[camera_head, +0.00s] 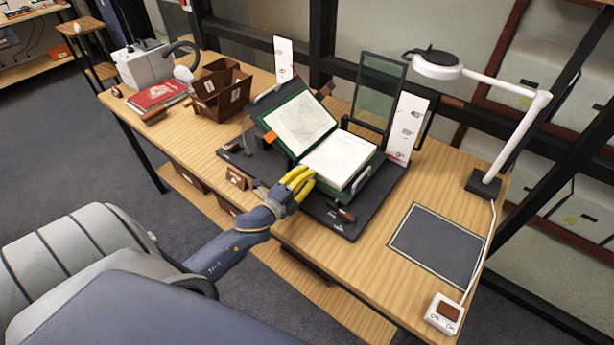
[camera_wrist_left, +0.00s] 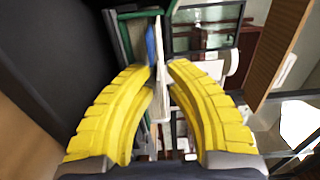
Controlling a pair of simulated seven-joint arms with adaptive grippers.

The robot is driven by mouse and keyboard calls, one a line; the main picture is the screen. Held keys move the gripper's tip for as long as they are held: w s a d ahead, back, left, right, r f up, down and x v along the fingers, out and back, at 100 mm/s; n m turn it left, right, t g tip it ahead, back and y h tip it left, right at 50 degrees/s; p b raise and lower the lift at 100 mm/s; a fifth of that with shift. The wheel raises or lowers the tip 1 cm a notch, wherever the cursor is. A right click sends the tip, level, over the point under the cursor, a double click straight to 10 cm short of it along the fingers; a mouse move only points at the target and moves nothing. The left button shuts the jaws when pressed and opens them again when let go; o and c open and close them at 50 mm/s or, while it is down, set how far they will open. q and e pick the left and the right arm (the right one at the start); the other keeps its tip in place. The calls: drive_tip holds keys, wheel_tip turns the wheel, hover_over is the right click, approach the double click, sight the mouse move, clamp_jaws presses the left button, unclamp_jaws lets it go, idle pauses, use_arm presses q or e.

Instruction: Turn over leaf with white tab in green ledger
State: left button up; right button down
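The green ledger (camera_head: 291,91) lies open on a dark stand, its left side propped up and a thick block of pages (camera_head: 338,157) on the right. An orange tab (camera_head: 269,138) sticks out at the left side. My left gripper (camera_head: 312,174) has yellow fingers at the near edge of the right page block. In the left wrist view its fingertips (camera_wrist_left: 160,66) are close together, with a narrow white strip (camera_wrist_left: 162,105) between them and a blue piece (camera_wrist_left: 150,45) beside it. I cannot tell whether they grip the strip, or whether it is the white tab.
The black stand (camera_head: 330,215) carries the ledger, with a glass panel (camera_head: 378,95) and white card (camera_head: 407,125) behind. A lamp (camera_head: 437,62) stands at the right, near a dark mat (camera_head: 438,245). A brown organizer (camera_head: 222,88) and red book (camera_head: 158,94) are at the left.

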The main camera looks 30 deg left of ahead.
use_arm(q)
clamp_jaws()
idle(0.5)
